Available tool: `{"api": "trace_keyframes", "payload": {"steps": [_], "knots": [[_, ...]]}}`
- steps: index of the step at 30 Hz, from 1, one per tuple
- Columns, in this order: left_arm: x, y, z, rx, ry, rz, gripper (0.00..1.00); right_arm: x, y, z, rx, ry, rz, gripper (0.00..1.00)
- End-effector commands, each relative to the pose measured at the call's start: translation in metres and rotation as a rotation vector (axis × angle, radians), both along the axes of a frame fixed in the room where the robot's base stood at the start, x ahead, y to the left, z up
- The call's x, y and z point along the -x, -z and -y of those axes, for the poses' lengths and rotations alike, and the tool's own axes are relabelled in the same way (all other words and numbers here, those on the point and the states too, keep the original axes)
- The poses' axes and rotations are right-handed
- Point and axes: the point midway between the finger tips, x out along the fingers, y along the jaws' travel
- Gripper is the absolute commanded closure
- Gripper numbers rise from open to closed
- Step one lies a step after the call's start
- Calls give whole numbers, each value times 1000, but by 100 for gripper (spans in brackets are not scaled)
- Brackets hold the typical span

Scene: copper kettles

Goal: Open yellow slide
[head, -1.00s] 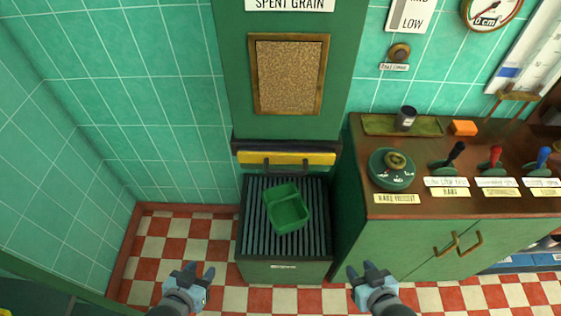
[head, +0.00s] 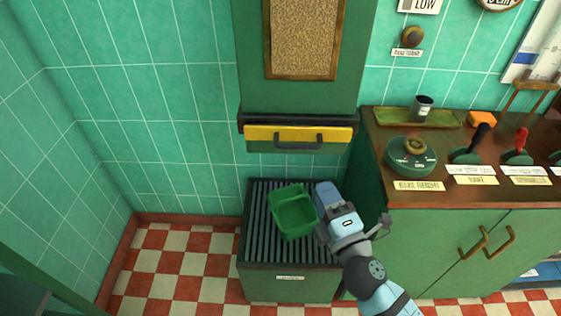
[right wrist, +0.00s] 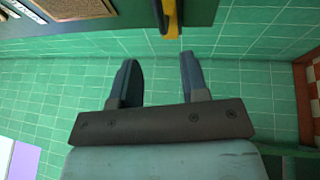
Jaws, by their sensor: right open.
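The yellow slide (head: 265,133) is a flat bar with a dark handle (head: 298,145), set under the green chute in the head view. A yellow piece (right wrist: 170,20) and a dark part beside it show at the top of the right wrist view. My right gripper (head: 326,192) is open and empty, below and a little right of the handle, apart from it. In the right wrist view its two fingers (right wrist: 158,72) stand spread with nothing between them, pointing up toward the yellow piece. My left gripper is not in view.
A green tub (head: 292,212) sits on a slatted stand (head: 258,225) under the chute, close beside my right gripper. A brown-topped green cabinet (head: 440,195) with a round dial (head: 411,155) and levers stands at the right. The floor at left is clear.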

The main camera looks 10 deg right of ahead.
Motion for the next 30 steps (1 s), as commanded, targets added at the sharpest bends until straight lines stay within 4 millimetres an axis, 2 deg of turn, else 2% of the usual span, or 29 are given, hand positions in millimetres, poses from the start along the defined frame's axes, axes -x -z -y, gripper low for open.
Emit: {"api": "trace_keyframes", "payload": {"steps": [5,11,15,21,30], "knots": [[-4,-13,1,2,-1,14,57,-17,-9,-2,11,1,8,59],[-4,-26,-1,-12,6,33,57,-57,-17,-7,10,0,7,59],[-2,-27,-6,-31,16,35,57,-87,-21,-10,9,1,6,59],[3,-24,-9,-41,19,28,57,-119,-23,-14,7,1,4,59],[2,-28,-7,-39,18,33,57,-135,-25,-16,7,1,3,59]]}}
